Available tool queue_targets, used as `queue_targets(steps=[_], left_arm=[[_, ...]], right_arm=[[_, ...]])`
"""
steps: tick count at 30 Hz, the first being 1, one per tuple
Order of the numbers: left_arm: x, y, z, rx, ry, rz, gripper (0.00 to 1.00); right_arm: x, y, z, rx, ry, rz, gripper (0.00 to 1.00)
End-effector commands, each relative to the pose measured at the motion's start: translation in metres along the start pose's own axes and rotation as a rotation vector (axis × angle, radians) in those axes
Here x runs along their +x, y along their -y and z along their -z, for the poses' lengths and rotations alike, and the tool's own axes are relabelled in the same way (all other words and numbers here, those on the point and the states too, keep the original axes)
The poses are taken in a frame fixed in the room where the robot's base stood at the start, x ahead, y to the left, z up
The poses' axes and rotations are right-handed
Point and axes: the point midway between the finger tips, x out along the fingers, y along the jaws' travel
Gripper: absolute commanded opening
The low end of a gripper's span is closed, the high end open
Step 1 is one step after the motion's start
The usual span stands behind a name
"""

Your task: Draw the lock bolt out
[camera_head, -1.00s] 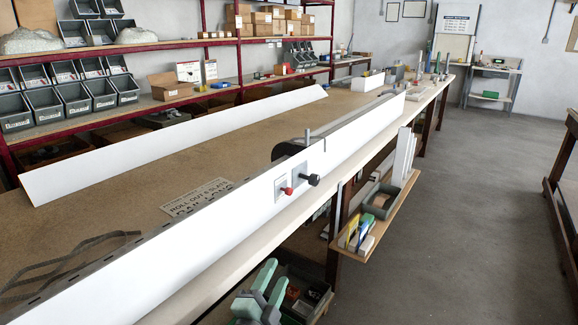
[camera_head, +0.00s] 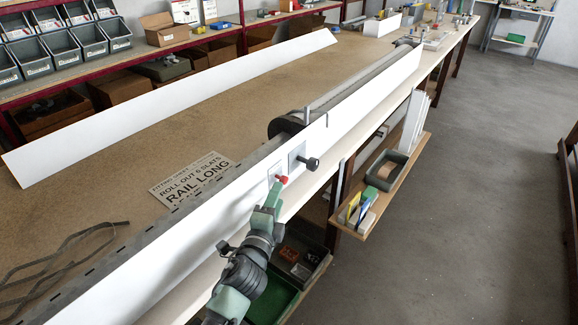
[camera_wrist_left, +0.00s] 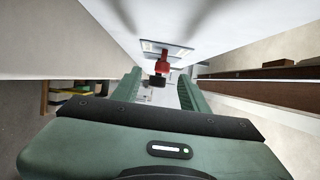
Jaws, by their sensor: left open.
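A small red knob (camera_head: 282,179) sticks out of a plate on the front of the long white rail (camera_head: 225,207). A black knob (camera_head: 309,163) sticks out of a second plate just to its right. I cannot tell by label which of them is the lock bolt. My left gripper (camera_head: 271,192) is open and empty, with its fingertips close to the red knob. In the left wrist view the red knob (camera_wrist_left: 163,63) shows ahead, about midway between the open fingers (camera_wrist_left: 158,92). I cannot tell whether they touch it. My right gripper is not in view.
A dark round roll (camera_head: 285,125) lies behind the rail. A shelf with a grey bin (camera_head: 387,172) hangs off the front edge. The aisle floor (camera_head: 450,190) is clear.

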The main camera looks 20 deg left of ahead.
Motion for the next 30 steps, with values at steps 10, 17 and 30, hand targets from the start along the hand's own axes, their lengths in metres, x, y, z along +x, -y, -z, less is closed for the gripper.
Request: queue_targets(steps=[10,17,30], left_arm=[[0.048,0.002,0.000,0.000,0.000,0.002,0.44],[0.073,0.001,0.000,0.000,0.000,0.001,0.44],[0.077,0.001,0.000,0.000,-0.001,0.001,0.16]], right_arm=[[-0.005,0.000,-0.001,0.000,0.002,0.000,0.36],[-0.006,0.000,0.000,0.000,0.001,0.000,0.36],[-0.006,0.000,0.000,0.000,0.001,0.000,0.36]])
